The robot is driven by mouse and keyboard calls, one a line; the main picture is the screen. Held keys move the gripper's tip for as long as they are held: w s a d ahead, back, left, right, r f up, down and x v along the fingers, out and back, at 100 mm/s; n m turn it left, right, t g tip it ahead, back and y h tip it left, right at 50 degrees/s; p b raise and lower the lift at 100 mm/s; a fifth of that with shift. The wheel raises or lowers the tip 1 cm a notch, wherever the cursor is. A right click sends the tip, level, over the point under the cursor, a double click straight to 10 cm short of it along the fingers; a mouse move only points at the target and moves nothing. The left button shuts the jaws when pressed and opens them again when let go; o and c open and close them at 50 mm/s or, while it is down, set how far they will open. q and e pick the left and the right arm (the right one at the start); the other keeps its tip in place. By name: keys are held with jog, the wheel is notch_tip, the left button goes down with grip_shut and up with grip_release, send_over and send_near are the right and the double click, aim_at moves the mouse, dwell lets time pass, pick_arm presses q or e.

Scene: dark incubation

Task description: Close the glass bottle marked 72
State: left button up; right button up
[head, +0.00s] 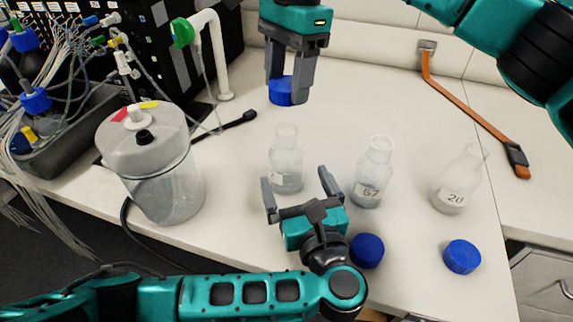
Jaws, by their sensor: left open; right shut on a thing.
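Three clear glass bottles without caps stand on the white bench. The left bottle (286,160) has a label partly out of view, so its number cannot be read. The right bottle (460,178) is marked 20. My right gripper (287,92) is shut on a blue cap (281,95) and holds it above and slightly behind the left bottle's open neck, apart from it. My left gripper (299,193) is open and empty, its fingers around the left bottle's lower front area; contact cannot be told.
Two blue caps, one near the middle bottle (367,250) and one at the right (462,257), lie on the bench. A lidded clear vessel (162,180) with tubing stands at left. An orange-handled tool (470,108) lies at back right. Bench between is clear.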

aim_at(284, 155)
pick_arm(q)
jog(key=x, duration=0.8)
jog(key=shift+w, duration=0.15)
jog(key=shift+c, duration=0.3)
jog(key=c, duration=1.4)
jog(key=shift+f, duration=0.1)
pick_arm(e)
jog(key=shift+f, duration=2.5)
jog(key=shift+f, duration=0.9)
jog(key=shift+f, duration=0.55)
